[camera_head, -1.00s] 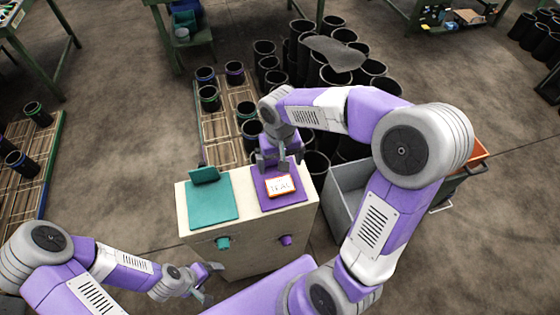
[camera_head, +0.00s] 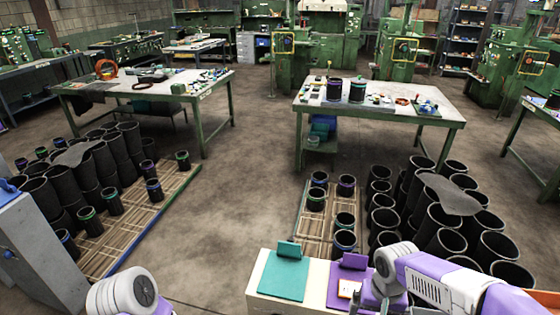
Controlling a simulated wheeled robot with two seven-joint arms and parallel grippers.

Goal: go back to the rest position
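My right arm comes in from the lower right. Its gripper (camera_head: 364,301) is at the right side of the purple pad (camera_head: 340,275) on the cream stand (camera_head: 262,305), partly cut off by the bottom edge; I cannot tell whether its fingers are open or shut. A small white card with an orange border (camera_head: 348,289) lies on the purple pad, partly hidden by the gripper. The teal pad (camera_head: 283,278) beside it is bare. Of my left arm only a joint shows at the bottom left; its gripper is out of view.
Black sleeves (camera_head: 445,238) crowd the floor at right, others (camera_head: 85,180) at left. Pallets (camera_head: 135,222) hold several banded sleeves. Green-legged tables (camera_head: 385,101) stand farther back. A grey cabinet (camera_head: 40,253) stands at the left edge. The floor between the pallets is clear.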

